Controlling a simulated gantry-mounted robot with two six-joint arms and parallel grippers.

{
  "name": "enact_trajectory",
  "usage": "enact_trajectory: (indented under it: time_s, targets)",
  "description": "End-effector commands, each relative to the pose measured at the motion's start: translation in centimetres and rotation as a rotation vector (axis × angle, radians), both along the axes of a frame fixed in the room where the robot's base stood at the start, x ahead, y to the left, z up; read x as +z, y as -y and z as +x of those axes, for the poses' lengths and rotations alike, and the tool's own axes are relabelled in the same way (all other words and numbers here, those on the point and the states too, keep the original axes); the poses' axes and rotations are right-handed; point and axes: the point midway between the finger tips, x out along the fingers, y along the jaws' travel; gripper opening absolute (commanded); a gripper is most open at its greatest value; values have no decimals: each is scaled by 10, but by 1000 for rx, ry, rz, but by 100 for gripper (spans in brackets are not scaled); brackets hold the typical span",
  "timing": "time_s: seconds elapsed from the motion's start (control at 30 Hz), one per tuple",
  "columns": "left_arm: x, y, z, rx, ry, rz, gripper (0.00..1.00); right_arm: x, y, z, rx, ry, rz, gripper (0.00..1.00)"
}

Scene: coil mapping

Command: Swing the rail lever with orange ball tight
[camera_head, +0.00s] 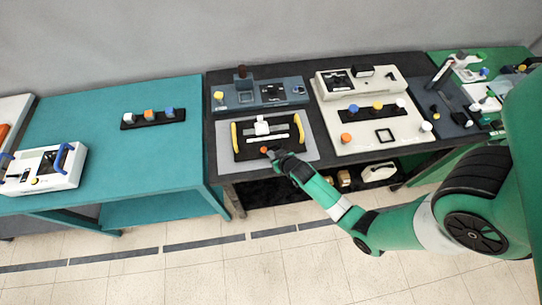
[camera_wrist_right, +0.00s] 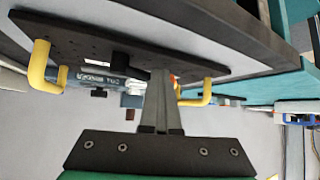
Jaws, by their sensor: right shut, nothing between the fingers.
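The orange ball (camera_head: 264,150) of the rail lever shows small at the front of a black board (camera_head: 243,151) with two yellow handles (camera_head: 236,137). A pale bar and a white block (camera_head: 262,127) sit on the board behind the ball. My right gripper (camera_head: 273,153) is just right of the ball; whether they touch is unclear. In the right wrist view its fingers (camera_wrist_right: 160,75) are shut together and empty, in front of the board (camera_wrist_right: 110,40). My left gripper is not in view.
A grey-blue unit (camera_head: 285,95) stands behind the board. A cream panel (camera_head: 372,146) with coloured knobs lies to its right. A teal table (camera_head: 95,125) with a small row of blocks and a white device (camera_head: 45,172) is on the left. The floor in front is clear.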

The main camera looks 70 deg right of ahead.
Motion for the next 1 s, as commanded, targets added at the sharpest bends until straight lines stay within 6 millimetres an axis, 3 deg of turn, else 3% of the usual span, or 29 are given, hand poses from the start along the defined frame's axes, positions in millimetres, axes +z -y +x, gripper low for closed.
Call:
enact_trajectory:
  time_s: [1.0]
  targets:
    - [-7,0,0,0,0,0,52,1,30,33,-17,2,0,0]
